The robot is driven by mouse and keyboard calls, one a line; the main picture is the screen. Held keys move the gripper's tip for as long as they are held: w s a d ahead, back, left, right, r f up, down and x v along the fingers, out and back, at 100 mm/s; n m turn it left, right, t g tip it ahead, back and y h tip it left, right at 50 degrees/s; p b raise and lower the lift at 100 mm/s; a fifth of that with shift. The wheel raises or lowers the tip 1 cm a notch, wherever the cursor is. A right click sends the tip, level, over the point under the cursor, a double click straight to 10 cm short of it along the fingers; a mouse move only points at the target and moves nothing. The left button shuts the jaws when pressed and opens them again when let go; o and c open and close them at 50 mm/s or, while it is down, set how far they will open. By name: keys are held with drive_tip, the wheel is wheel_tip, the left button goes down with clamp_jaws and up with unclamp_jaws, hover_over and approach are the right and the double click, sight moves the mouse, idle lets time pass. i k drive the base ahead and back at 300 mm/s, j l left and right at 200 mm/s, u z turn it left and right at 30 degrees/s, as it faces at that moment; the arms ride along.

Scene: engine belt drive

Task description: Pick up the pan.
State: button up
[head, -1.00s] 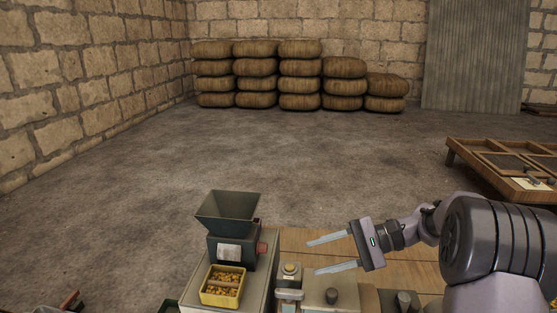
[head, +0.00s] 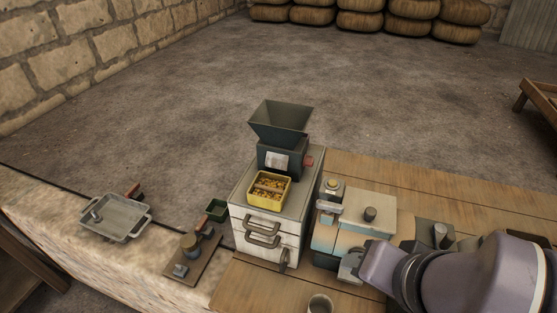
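A shallow grey metal pan (head: 122,212) with side handles sits at the left of the head view, on a pale stone ledge. A small grey knob-like piece shows in its left part, and a reddish-brown piece stands by its far right corner. My arm enters at the lower right, far from the pan, with other objects between them. I cannot make out my gripper's fingers, so whether they are open or shut does not show.
Right of the pan is a board with a brass-coloured part (head: 189,242). A drawer cabinet (head: 262,232) carries a hopper machine (head: 281,140) and a yellow box (head: 269,188). A blue-and-cream machine (head: 350,240) stands near my arm. A cup (head: 319,304) stands at the front. The floor behind is open.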

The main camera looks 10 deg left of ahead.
sight(269, 190)
drive_tip(key=j+u, duration=0.1)
drive_tip(key=j, duration=2.5)
drive_tip(key=i, duration=0.05)
